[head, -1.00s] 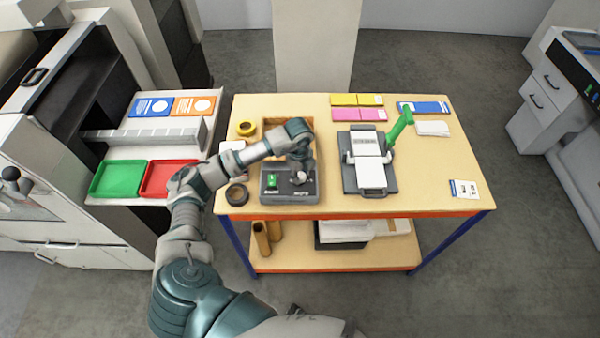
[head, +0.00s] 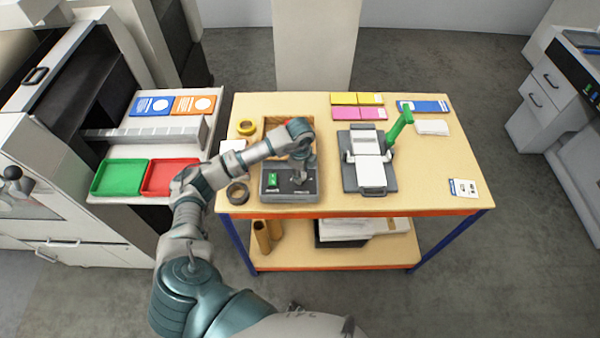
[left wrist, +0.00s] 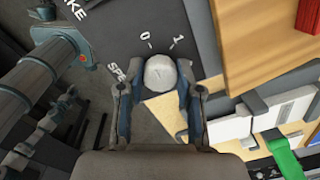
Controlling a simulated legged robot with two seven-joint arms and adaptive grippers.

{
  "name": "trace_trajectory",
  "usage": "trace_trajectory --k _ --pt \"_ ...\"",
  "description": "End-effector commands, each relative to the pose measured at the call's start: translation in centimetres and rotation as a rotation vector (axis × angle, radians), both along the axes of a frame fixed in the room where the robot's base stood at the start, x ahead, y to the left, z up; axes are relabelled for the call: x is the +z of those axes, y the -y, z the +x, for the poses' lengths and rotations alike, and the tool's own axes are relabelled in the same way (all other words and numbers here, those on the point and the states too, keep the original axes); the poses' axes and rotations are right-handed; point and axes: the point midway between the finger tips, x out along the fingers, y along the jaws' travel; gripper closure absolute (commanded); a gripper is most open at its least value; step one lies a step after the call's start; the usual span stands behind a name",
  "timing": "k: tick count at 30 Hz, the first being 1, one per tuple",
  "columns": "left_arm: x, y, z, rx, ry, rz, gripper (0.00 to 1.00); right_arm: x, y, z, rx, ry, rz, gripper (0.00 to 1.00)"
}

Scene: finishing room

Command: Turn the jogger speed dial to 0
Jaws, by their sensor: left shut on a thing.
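The jogger (head: 275,195) is a dark grey box near the front left of the wooden table, with a green switch (head: 264,173) on its top. Its speed dial (left wrist: 160,74) is a pale round knob in the left wrist view, with printed marks 0 and 1 above it and part of the word SPEED at its left. My left gripper (left wrist: 160,86) is shut on the dial, one finger on each side. In the head view my left gripper (head: 301,178) comes down on the jogger's top and hides the dial. The dial's pointer is too faint to read. My right gripper is out of view.
A grey punch or binding device (head: 370,185) with a green lever (head: 399,128) stands right of the jogger. Tape rolls (head: 237,193) lie at the table's left edge. A wooden tray (head: 272,122) is behind my arm. The table's right front is mostly clear.

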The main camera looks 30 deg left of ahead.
Motion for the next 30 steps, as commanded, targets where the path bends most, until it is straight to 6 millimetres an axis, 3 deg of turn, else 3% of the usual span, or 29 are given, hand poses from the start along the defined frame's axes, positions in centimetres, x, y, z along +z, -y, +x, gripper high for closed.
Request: trace_trajectory --k 2,3,5,17,30 --pt "-0.3 0.4 -0.2 -0.007 -0.008 -0.006 1.00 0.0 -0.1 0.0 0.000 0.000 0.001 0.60" --pt "-0.3 0.4 -0.2 -0.007 -0.007 -0.006 0.55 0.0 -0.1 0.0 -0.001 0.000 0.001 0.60" --pt "-0.3 0.4 -0.2 -0.006 -0.006 -0.005 0.40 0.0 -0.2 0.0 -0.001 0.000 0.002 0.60" --pt "0.7 -0.1 0.0 -0.002 0.003 -0.005 0.40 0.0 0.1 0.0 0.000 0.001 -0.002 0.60" --pt "9.5 0.1 -0.2 -0.004 0.001 -0.004 0.40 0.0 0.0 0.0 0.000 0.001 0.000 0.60"
